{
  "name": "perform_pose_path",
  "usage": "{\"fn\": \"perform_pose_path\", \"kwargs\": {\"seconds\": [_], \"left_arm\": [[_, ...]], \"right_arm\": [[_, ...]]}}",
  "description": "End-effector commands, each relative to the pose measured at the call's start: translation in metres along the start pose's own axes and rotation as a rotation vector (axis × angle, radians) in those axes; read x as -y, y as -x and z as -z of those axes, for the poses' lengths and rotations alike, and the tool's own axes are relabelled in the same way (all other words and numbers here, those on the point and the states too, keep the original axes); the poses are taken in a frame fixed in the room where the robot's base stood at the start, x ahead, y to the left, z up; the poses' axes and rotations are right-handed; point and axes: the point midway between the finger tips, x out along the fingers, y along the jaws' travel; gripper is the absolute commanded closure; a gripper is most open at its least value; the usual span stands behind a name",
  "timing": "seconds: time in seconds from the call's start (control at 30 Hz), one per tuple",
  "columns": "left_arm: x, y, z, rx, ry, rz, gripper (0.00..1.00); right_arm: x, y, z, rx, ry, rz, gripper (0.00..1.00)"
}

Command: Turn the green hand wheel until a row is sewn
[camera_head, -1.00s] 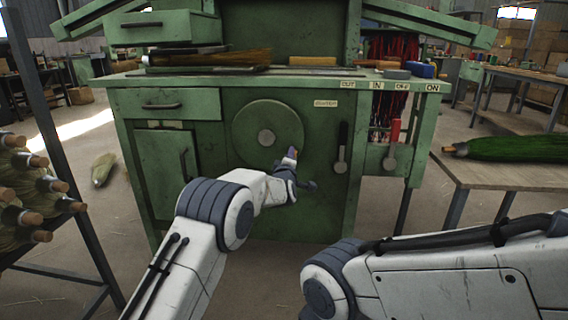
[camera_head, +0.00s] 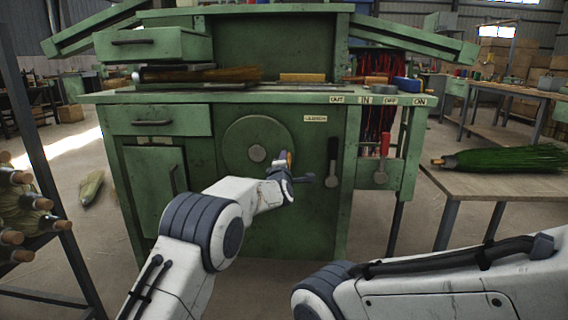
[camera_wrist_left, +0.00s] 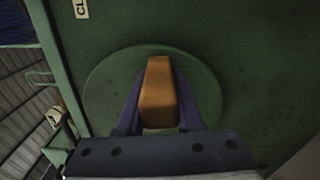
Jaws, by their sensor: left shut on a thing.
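The green hand wheel (camera_head: 240,133) is a flat disc with a grey hub on the front of the green machine (camera_head: 290,225). It also fills the middle of the left wrist view (camera_wrist_left: 105,88). Its orange-brown handle (camera_wrist_left: 158,92) stands out from the disc. My left gripper (camera_wrist_left: 157,100) is shut on this handle, with a dark finger along each side. In the head view my left gripper (camera_head: 287,161) is at the wheel's right edge, slightly below hub height. My right gripper is out of view; only the right arm shows at lower right.
A black lever (camera_head: 332,160) and a red-handled lever (camera_head: 384,148) are right of the wheel. A broom with green bristles (camera_head: 510,157) lies on the right table (camera_head: 500,186). A rack with several brooms (camera_head: 20,205) stands at left. A drawer (camera_head: 160,120) is upper left of the wheel.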

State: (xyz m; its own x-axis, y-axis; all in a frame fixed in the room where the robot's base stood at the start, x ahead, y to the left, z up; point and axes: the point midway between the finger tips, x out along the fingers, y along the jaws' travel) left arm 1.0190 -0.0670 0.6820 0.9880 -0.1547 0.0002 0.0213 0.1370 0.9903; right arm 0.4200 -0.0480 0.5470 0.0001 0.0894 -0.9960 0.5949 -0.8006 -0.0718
Motion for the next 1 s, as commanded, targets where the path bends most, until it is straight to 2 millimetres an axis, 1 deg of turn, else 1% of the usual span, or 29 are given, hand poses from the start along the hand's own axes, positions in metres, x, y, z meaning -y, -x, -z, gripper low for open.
{"fn": "perform_pose_path", "kwargs": {"seconds": [0.23,0.27,0.3,0.33,0.63,0.73,0.87,1.0], "left_arm": [[0.001,0.0,0.002,-0.002,0.002,0.001,1.0],[0.001,0.0,0.002,-0.002,0.002,0.001,0.54],[0.001,0.0,0.002,-0.002,0.002,0.001,0.38],[0.001,0.0,0.002,-0.002,0.002,0.001,0.35],[0.0,0.0,0.001,-0.001,0.001,0.0,0.35],[0.0,0.003,0.001,-0.001,0.0,0.001,0.35],[-0.001,0.013,0.0,-0.002,0.0,0.002,0.35],[-0.002,0.033,0.0,0.0,0.0,0.002,0.35]], "right_arm": [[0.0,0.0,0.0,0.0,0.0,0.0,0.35],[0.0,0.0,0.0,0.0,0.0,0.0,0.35],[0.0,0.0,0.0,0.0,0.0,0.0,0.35],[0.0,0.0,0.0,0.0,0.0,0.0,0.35],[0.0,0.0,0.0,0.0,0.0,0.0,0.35],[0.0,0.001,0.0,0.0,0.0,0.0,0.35],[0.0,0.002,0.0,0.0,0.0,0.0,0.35],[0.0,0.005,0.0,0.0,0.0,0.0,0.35]]}}
